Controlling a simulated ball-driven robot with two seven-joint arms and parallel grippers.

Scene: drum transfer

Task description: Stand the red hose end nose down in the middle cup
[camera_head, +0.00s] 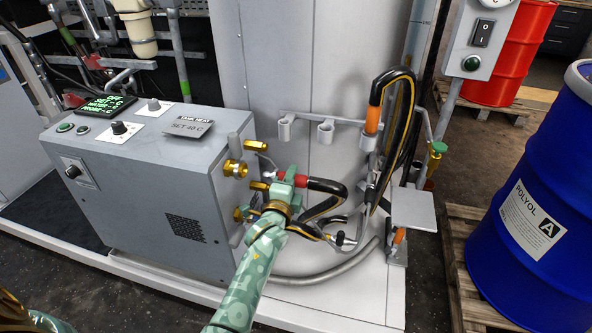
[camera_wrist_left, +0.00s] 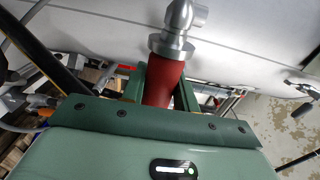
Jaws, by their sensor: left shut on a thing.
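My left gripper (camera_head: 286,182) is shut on the red hose end (camera_head: 300,180), in front of the white panel and beside the grey heater box. The hose end lies about level, its black hose running off to the right. In the left wrist view the red sleeve (camera_wrist_left: 163,82) sits between the green fingers (camera_wrist_left: 160,90), with a silver metal nose (camera_wrist_left: 177,35) beyond it. The middle cup (camera_head: 326,131) is on a rail above and right of the gripper and looks empty. My right gripper is not in view.
A left cup (camera_head: 286,128) looks empty. An orange hose end (camera_head: 372,120) stands at the right cup, with a black hose looping beside it. Brass fittings (camera_head: 235,168) jut from the heater box (camera_head: 150,190) close to my gripper. A blue drum (camera_head: 540,200) stands at right.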

